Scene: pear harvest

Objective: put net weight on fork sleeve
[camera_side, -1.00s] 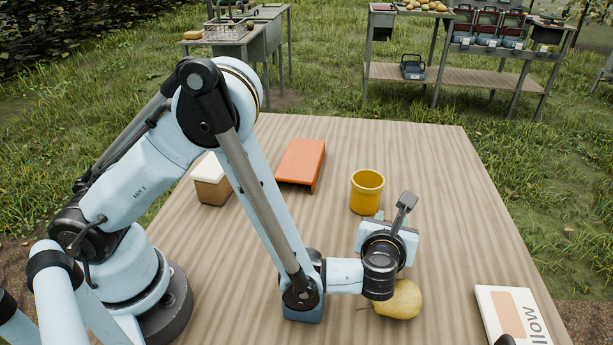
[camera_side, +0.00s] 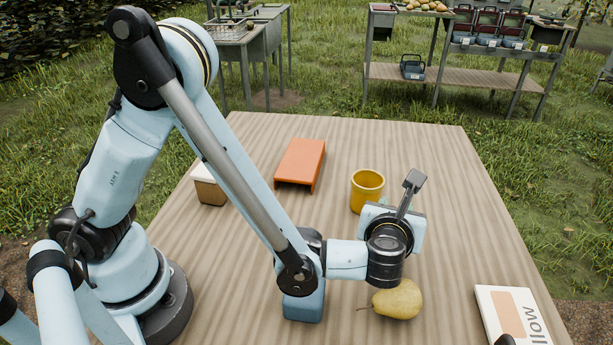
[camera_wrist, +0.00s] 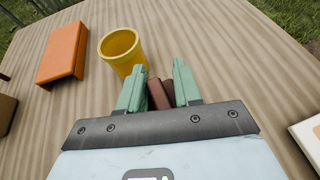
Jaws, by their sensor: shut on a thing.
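My gripper (camera_wrist: 158,92) is shut on a brown piece (camera_wrist: 160,96), which I take to be the net weight. It sits between the green fingertips, partly hidden by them. In the side view the gripper is mostly hidden behind my wrist, above the table near the pear. An orange channel-shaped piece (camera_side: 301,160), probably the fork sleeve, lies at the back left of the table. It also shows at upper left in the wrist view (camera_wrist: 63,52). The held piece is apart from it.
A yellow cup (camera_side: 367,190) stands between the orange piece and my gripper. A pear (camera_side: 399,300) lies in front of my wrist. A brown and white box (camera_side: 209,186) is at left, a printed card (camera_side: 512,313) at right.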

